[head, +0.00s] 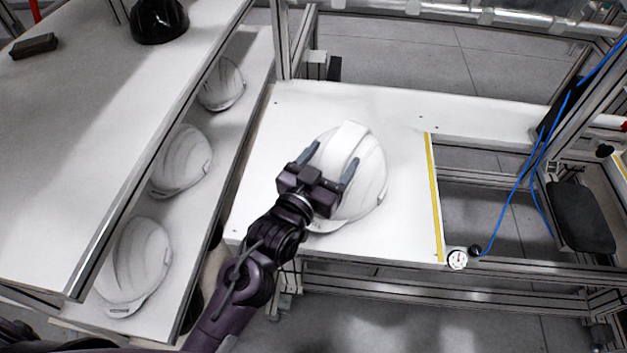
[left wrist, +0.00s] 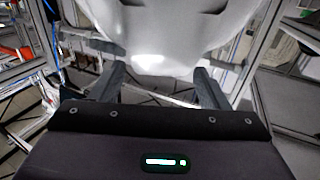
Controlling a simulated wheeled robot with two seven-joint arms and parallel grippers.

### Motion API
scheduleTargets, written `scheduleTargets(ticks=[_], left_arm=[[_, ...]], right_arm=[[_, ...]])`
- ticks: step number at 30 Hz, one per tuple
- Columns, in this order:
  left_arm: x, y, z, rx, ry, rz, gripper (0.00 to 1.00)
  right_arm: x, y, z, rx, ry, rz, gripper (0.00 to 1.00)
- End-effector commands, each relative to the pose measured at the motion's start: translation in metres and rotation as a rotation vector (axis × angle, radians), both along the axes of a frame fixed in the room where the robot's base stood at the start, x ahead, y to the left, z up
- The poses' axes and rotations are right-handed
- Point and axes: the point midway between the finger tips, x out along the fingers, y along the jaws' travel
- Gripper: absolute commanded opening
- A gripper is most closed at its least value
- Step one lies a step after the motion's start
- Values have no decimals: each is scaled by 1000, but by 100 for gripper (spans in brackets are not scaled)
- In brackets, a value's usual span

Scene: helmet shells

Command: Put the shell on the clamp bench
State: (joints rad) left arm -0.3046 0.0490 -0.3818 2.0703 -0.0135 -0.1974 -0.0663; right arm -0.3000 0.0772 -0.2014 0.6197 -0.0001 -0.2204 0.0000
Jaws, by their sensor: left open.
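A white helmet shell (head: 367,181) sits on the white top of the clamp bench (head: 400,215), left of its yellow edge strip. My left gripper (head: 332,160) is open at the left side of this shell, its two fingers apart over the shell's near part. In the left wrist view the shell (left wrist: 175,40) fills the upper middle, beyond the open fingers (left wrist: 160,88). I cannot tell whether the fingers touch it. My right gripper is not in view.
Several white shells, such as this one (head: 135,262), lie on a lower shelf (head: 213,150) at left. A black shell (head: 158,20) and a dark block (head: 34,45) lie on the upper table (head: 80,130). Blue cables (head: 530,160) and a gauge (head: 457,259) are at right.

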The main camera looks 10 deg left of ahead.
Motion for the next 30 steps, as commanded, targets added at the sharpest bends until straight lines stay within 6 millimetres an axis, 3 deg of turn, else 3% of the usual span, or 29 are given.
scheduleTargets(ticks=[6,12,18,30], left_arm=[[-47,19,-4,2,4,-2,69],[-75,30,-2,0,2,-1,69],[-86,35,0,-1,0,-1,69],[-87,36,0,-1,0,-1,69]], right_arm=[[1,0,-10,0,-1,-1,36],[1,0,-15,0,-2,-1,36],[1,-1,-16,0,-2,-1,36],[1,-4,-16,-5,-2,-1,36]])
